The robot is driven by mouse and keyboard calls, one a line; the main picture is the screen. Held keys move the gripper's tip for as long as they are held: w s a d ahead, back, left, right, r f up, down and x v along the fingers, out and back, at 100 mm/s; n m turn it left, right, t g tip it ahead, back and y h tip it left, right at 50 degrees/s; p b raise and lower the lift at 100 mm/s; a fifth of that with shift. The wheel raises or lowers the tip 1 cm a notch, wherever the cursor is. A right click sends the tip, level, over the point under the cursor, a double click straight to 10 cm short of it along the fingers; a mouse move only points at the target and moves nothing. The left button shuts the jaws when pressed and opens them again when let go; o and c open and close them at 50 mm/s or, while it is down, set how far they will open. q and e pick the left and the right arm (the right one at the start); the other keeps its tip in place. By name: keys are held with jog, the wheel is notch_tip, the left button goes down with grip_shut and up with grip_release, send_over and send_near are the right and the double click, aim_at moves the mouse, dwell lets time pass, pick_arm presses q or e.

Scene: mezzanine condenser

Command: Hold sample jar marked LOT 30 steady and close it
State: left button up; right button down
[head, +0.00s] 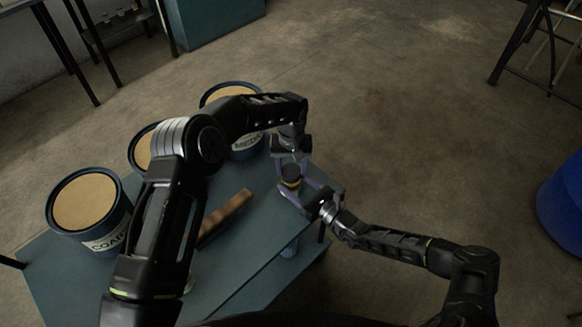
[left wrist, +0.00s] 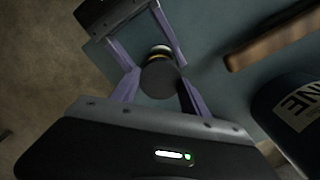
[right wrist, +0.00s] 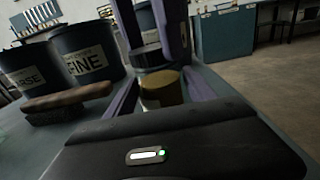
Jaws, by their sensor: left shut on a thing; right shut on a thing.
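The sample jar (head: 291,183), with yellowish contents, is upright near the table's right edge; it also shows in the right wrist view (right wrist: 161,90). My right gripper (head: 308,194) comes from the right and is shut on the jar low down. My left gripper (head: 291,158) reaches from above and is shut on the dark round lid (left wrist: 160,80), which is over the jar and in line with it. The lid also shows above the jar in the right wrist view (right wrist: 150,57). I cannot tell whether the lid is seated. No LOT 30 marking is readable.
A wooden-handled brush (head: 226,214) lies on the blue-grey table (head: 245,250) left of the jar. Buckets with tan tops stand along the far left: COARSE (head: 84,203), FINE (right wrist: 85,55) and another (head: 228,91). A blue drum (head: 563,205) stands at the right on open floor.

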pick_arm(q)
jog(key=m, duration=0.5)
jog(key=shift+m, duration=0.3)
jog(key=m, duration=0.2)
jog(key=shift+m, duration=0.4)
jog(key=m, duration=0.5)
jog(key=o, duration=1.6)
jog(key=shift+o, duration=0.2)
notch_tip(320, 180, up, 12)
